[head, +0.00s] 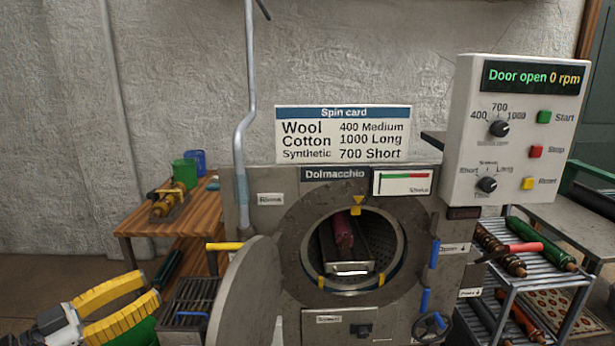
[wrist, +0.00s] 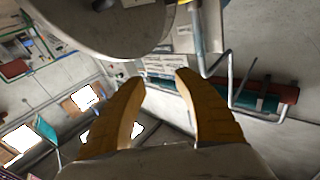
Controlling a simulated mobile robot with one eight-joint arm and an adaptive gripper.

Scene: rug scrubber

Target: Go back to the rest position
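My gripper (head: 146,302) is at the lower left in the head view, its two yellow fingers spread apart with nothing between them. In the wrist view the same fingers (wrist: 158,80) stand apart and empty. The gripper is left of the machine (head: 285,190) and its open round door (head: 243,300), apart from the drum. Inside the drum (head: 388,240) a dark red roll (head: 343,234) lies on a metal tray (head: 349,267). The wrist view also shows a large grey disc-like part (wrist: 100,35) above the fingers.
A control panel (head: 515,130) reads "Door open 0 rpm". A wooden table (head: 140,222) with a yellow-brown roll (head: 170,200) and green (head: 184,172) and blue (head: 196,160) cups stands behind my gripper. A wire rack (head: 520,280) with several rolls is at the right.

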